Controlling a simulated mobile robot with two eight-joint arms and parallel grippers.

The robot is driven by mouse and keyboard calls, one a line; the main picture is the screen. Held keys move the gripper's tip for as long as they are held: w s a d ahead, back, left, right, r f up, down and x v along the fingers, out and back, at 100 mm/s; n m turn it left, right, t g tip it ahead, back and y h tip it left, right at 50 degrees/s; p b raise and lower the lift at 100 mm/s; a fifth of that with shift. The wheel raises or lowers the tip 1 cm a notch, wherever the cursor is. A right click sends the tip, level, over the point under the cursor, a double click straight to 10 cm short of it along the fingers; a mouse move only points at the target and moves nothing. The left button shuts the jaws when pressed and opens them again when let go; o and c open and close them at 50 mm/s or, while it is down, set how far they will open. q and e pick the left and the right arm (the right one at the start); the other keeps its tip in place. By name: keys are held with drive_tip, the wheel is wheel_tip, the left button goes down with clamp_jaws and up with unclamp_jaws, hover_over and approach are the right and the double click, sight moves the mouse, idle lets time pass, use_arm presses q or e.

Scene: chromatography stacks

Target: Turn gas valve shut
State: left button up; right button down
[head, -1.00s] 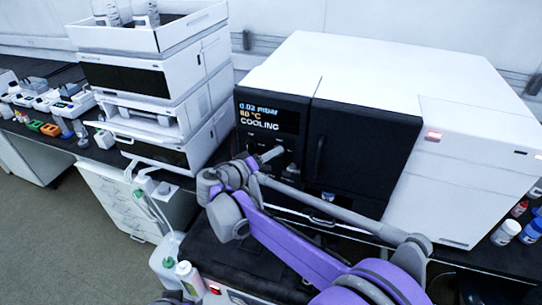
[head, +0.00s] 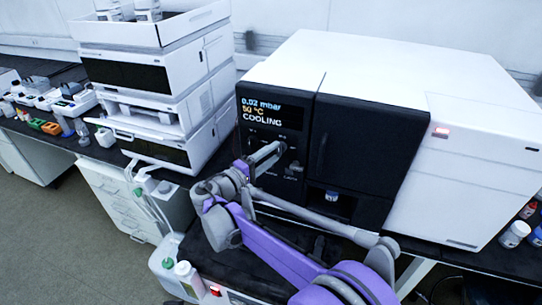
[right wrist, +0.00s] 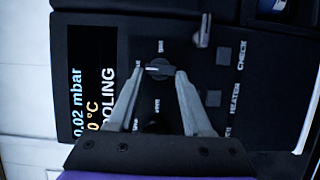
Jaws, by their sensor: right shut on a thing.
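The white instrument (head: 390,70) has a black front panel whose display (head: 262,112) reads 0.02 mbar, 50 °C and COOLING. My right gripper (head: 274,150) reaches this panel just below the display. In the right wrist view, my right gripper (right wrist: 160,74) has its two fingertips on either side of a small round black knob (right wrist: 158,69), shut on it. The knob has a pale pointer mark lying roughly sideways in that view. The labels around it are too small or partly covered to read surely, so I cannot tell whether it is the gas valve. My left gripper is not in view.
A metal lever (right wrist: 203,32) and square buttons marked CHECK (right wrist: 224,56) and HEATER (right wrist: 214,98) sit beside the knob. A small vial (head: 331,196) stands in the opening under the dark door. A stacked white instrument (head: 150,85) stands at left.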

idle(0.3)
drive_tip(key=shift+c, duration=1.6)
unclamp_jaws()
drive_tip(key=b+v, duration=0.1)
drive_tip(key=v, duration=1)
drive_tip(key=shift+d, duration=0.1)
